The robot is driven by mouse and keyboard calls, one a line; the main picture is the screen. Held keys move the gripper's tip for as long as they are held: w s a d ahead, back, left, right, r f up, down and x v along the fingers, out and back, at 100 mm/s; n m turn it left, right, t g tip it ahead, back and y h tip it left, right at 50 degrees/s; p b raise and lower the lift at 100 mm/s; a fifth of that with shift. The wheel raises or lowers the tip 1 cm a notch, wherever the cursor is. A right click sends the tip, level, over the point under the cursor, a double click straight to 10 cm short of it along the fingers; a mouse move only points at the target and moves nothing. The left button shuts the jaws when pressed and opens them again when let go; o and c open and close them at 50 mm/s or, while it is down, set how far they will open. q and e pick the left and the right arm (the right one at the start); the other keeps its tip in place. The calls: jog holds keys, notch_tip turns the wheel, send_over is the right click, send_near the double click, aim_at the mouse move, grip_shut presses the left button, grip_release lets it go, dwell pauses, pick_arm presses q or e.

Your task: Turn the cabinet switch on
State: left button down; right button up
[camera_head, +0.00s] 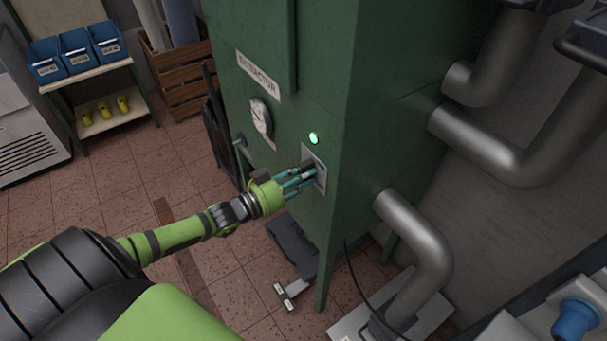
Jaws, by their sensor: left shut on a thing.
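The green extractor cabinet (330,75) stands in the middle of the head view, with an "EXTRACTOR" label on its front. The switch plate (320,169) is a small grey panel on the cabinet's front face. My left gripper (308,173) reaches the plate from the left, with its fingers shut on the switch. The fingers hide most of the switch, so I cannot see its exact position. A green lamp (313,138) just above the plate is lit. My right gripper is not in view.
Thick grey pipes (490,150) run from the cabinet's right side. A shelf with blue bins (78,50) and yellow lasts (104,110) stands at the back left, beside a wooden crate (182,78). Tiled floor is open at left.

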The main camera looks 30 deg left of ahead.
pick_arm(q)
jog(key=shift+n, duration=0.6)
jog(key=c, duration=1)
grip_release()
jog(key=v, duration=1.2)
jog(key=shift+f, duration=0.1)
